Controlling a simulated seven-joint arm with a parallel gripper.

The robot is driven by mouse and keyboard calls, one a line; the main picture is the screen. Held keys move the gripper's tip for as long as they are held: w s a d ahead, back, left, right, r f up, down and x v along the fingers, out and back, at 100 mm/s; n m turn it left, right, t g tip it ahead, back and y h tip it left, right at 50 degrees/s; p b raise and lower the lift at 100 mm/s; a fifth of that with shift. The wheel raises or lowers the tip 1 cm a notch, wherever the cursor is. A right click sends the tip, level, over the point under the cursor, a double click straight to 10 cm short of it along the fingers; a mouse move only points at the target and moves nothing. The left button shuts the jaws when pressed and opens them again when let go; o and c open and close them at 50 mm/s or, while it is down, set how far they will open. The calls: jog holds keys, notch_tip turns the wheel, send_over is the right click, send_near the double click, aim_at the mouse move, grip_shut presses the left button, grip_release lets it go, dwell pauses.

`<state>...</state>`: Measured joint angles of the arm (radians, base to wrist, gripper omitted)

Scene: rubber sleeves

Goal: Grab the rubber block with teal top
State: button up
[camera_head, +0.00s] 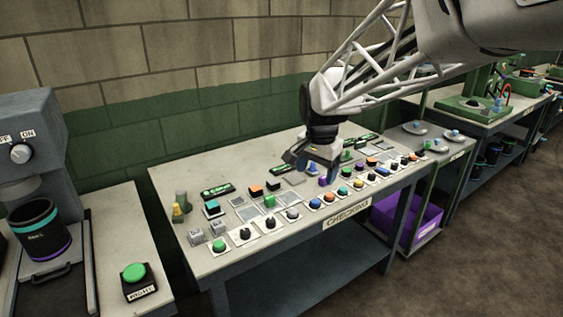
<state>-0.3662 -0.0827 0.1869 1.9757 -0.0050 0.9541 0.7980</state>
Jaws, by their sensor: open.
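A purple piece (322,181) lies just in front of the jaws.
Several coloured buttons (330,197) line the front. A machine (30,140) stands far left.

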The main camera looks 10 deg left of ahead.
jog(key=w+a+f+m, duration=0.1)
jog(key=w+a+f, duration=0.25)
jog(key=a, duration=0.45)
jog(key=w+a+f+m, duration=0.1)
jog(key=w+a+f, duration=0.3)
jog(key=a, duration=0.5)
jog(key=m+g, duration=0.1)
jog(key=m, duration=0.1)
send_over(212, 204)
notch_tip(212, 204, down, 11)
jog(key=shift+d+r, duration=0.1)
jog(key=shift+r, duration=0.1)
jog(key=shift+f, duration=0.1)
jog(key=shift+f, duration=1.2)
jog(key=shift+f, duration=0.1)
jog(key=shift+f, duration=2.5)
jog(key=shift+c, duration=0.4)
